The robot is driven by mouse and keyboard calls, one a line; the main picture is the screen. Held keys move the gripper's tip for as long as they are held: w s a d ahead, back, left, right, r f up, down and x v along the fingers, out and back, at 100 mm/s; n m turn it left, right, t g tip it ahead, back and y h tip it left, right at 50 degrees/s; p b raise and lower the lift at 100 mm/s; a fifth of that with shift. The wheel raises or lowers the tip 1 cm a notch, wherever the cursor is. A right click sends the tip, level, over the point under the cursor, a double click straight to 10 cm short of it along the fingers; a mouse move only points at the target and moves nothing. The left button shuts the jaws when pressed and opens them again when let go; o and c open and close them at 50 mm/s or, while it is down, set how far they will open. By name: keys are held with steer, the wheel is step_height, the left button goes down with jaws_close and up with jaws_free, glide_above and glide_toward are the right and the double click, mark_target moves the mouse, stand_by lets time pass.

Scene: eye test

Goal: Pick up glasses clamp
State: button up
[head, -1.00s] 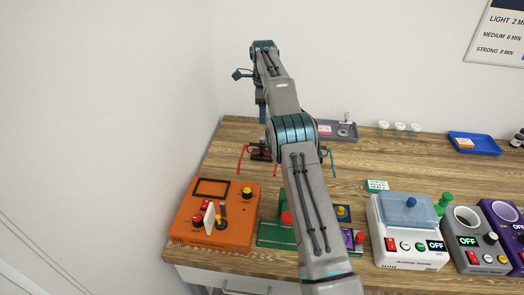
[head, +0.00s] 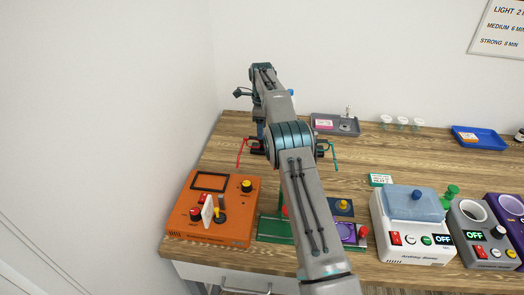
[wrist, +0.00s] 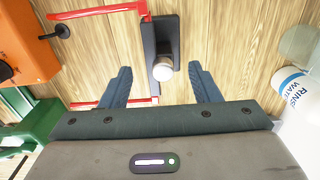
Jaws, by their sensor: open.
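A dark bar with a round whitish knob, which looks like the glasses clamp (wrist: 163,40), lies on the wood table in the wrist view. Thin red frame arms (wrist: 100,12) reach out from it to the left. My gripper (wrist: 160,67) is open, with its two blue-grey fingers apart on either side of the knob. Whether they touch anything is unclear. In the head view a red frame piece (head: 241,152) shows left of my arm and a teal one (head: 334,155) right of it; my arm hides what lies between.
An orange box (head: 229,222) stands at the front left. A white device (head: 408,236) stands front right, and a grey tray (head: 345,131) and a blue tray (head: 488,142) lie at the back. A white bottle (wrist: 298,95) is right of my gripper.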

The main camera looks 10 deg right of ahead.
mark_target(260, 151)
steer(key=shift+d+f+p, duration=0.1)
steer(key=shift+f+p, duration=0.4)
steer(key=shift+f, duration=2.15)
jaws_close()
